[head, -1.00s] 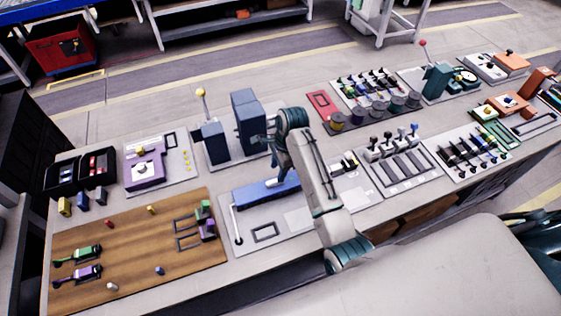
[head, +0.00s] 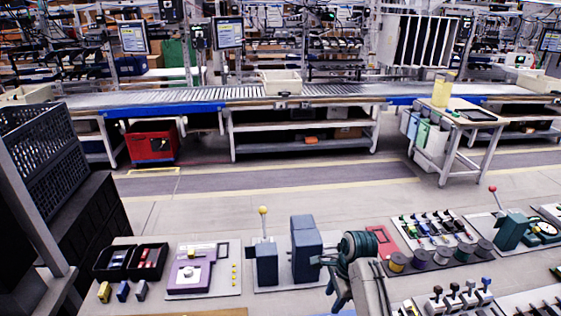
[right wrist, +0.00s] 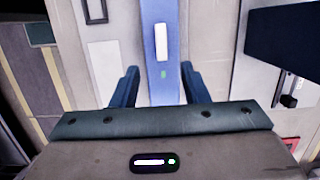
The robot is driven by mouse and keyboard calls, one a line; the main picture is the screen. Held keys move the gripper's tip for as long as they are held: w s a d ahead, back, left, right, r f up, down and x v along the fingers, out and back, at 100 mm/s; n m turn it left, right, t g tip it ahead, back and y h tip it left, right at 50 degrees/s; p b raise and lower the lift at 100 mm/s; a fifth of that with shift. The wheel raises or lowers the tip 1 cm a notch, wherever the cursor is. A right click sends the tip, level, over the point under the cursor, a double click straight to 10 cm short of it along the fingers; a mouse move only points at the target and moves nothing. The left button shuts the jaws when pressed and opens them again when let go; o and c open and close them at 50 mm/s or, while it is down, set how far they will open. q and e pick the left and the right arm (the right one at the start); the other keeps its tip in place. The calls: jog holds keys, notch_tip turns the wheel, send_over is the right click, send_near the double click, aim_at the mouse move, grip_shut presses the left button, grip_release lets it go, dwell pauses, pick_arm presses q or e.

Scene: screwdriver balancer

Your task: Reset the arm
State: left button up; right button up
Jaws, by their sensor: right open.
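My right gripper (head: 324,262) is just right of the tall blue-grey block in the head view, with its arm coming up from the bottom edge. In the right wrist view its two blue fingers (right wrist: 159,88) are apart, with nothing held between them. A blue bar (right wrist: 161,75) with a white piece (right wrist: 161,42) on it shows beyond and between the fingers, apart from them as far as I can tell. My left gripper is not in view.
Left of the right gripper stand the tall blue-grey block (head: 306,250) and a yellow-knobbed lever (head: 263,222). Black bins (head: 131,262) and a purple fixture (head: 187,273) are further left. Spools (head: 420,257) lie right. Open floor lies beyond the table.

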jog(key=s+d+f+n+t+h, duration=0.1)
jog(key=s+d+n, duration=0.2)
jog(key=s+n, duration=0.5)
jog(key=s+d+n+t+h, duration=0.1)
jog(key=s+d+n, duration=0.25)
jog(key=s, duration=0.85)
jog(key=s+d+f+n+t+h, duration=0.1)
jog(key=s+d+n+t, duration=0.1)
jog(key=s+n, duration=0.65)
notch_tip(320, 180, down, 34)
jog(key=s+d+m+g+b, duration=0.1)
jog(key=d+m+g+b, duration=0.1)
jog(key=b, duration=0.4)
jog(key=s+d+f+b, duration=0.1)
jog(key=s+f+b, duration=0.1)
jog(key=s+f, duration=0.7)
jog(key=s+f+b, duration=0.3)
jog(key=s+f, duration=0.6)
jog(key=f, duration=0.7)
jog(key=shift+s+d+f+g, duration=0.25)
jog(key=shift+d+f+g, duration=0.1)
jog(key=shift+g, duration=0.05)
